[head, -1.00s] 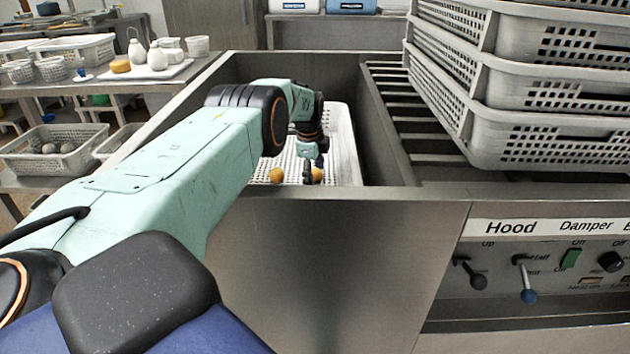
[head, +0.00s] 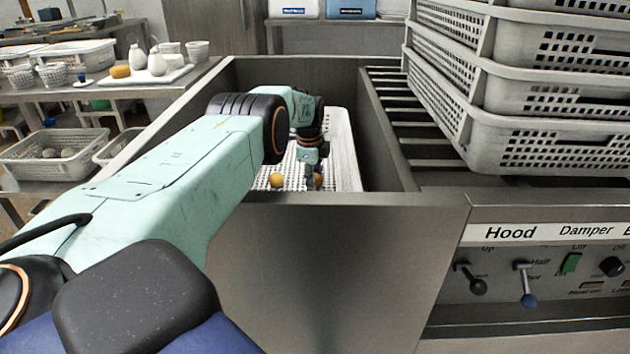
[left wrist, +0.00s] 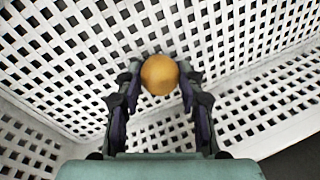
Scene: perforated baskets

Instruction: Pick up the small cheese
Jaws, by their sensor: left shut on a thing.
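The small cheese (left wrist: 159,74) is a round orange ball. In the left wrist view it sits between the two dark fingertips of my left gripper (left wrist: 160,86), which is shut on it. In the head view my left gripper (head: 313,180) reaches down into a white perforated basket (head: 347,150), and the held cheese is mostly hidden behind its fingers. A second orange ball (head: 277,181) lies in the basket to the left of the gripper. The near part of the basket is hidden by the metal front wall. My right gripper is not in view.
Metal walls (head: 370,130) enclose the basket closely. White crates (head: 545,140) are stacked on a slatted rack at right. A control panel (head: 550,270) is at front right. A side table at left holds jugs (head: 157,63) and small baskets.

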